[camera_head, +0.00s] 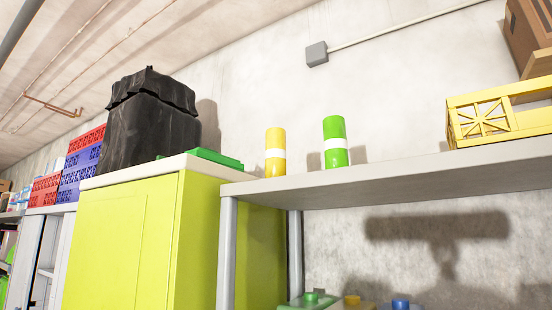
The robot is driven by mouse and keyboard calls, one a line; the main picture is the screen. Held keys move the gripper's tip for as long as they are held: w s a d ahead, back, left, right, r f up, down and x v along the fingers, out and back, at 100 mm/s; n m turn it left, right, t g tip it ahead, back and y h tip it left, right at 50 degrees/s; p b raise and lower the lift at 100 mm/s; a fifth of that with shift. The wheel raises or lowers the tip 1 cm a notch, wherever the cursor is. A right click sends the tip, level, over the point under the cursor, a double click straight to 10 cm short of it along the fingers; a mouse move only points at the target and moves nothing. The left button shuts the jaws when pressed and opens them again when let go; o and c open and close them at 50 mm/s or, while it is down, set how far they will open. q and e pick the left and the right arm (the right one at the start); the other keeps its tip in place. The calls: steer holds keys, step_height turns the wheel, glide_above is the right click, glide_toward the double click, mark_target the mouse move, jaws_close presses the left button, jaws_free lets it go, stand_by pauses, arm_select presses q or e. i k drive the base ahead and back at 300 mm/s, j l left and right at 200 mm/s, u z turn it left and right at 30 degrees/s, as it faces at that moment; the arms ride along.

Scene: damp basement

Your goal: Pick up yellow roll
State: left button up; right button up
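The yellow roll (275,152) stands upright on the grey shelf top, near its left end. It has a white band around its middle. A green roll (335,143) with a similar white band stands upright to its right, with a gap between them. Neither of my grippers shows in the head view.
The grey shelf (390,174) has posts below it. A lime cabinet (125,245) stands at left, with a black wrapped box (150,125) and a flat green item (215,157) on top. A yellow crate (495,115) sits at right. Several coloured items lie below the shelf.

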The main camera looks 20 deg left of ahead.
mark_target(275, 137)
steer(key=k+j+z, duration=1)
steer(key=k+l, duration=0.05)
steer(key=l, duration=0.05)
